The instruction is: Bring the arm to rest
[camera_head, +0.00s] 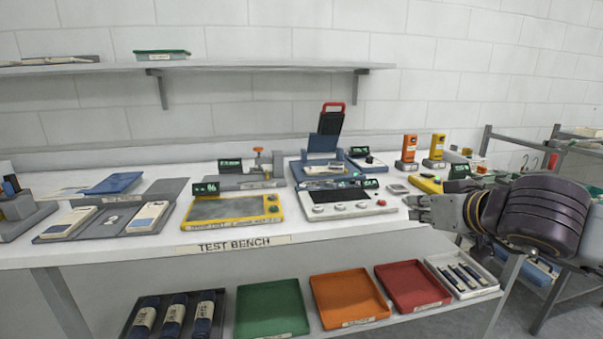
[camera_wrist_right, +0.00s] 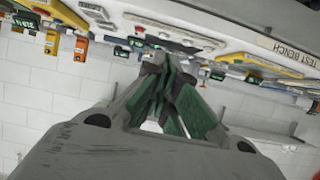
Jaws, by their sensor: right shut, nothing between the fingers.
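My right gripper (camera_head: 424,208) is at the right end of the test bench (camera_head: 300,236), in front of its front edge and close to the white-topped instrument. In the right wrist view, its green-padded fingers (camera_wrist_right: 168,95) are together with nothing between them. My right arm comes in from the right edge of the head view. My left gripper does not show in either view.
On the bench are a yellow instrument (camera_head: 235,208), a white instrument (camera_head: 345,204) and a blue fixture with a raised lid (camera_head: 329,123). Green (camera_head: 271,308), orange (camera_head: 348,298) and red (camera_head: 412,286) trays lie on the lower shelf. A metal rack (camera_head: 550,150) stands at right.

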